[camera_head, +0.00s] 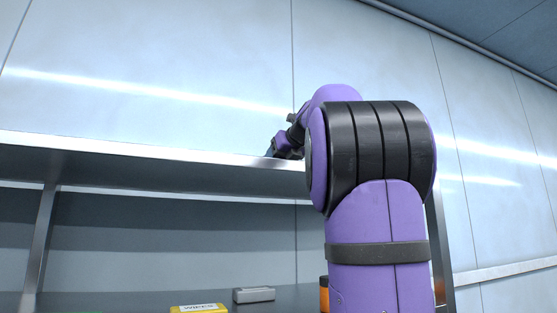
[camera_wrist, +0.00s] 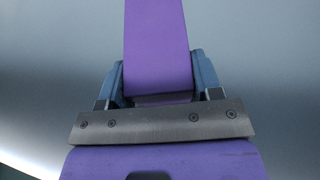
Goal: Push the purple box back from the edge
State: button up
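My gripper (camera_head: 288,146) is at the front edge of the high shelf (camera_head: 130,152) in the head view, small and partly hidden by my own arm. In the wrist view, the purple box (camera_wrist: 157,45) stands between the two blue-grey fingers of my gripper (camera_wrist: 158,78). Its sides look flush with both fingers, and it reaches past their tips to the top of the picture. The inner finger faces are hidden behind it. I cannot make out the box apart from the gripper in the head view, nor what it rests on.
A yellow labelled box (camera_head: 198,308) and a grey box (camera_head: 254,294) lie on the lower surface. An orange and black object (camera_head: 324,296) is partly hidden by my arm. Shelf posts stand at left and right. The visible upper shelf edge left of my gripper looks clear.

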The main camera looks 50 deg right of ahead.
jog(key=o, duration=0.5)
jog(key=v, duration=1.1)
dwell(0.4)
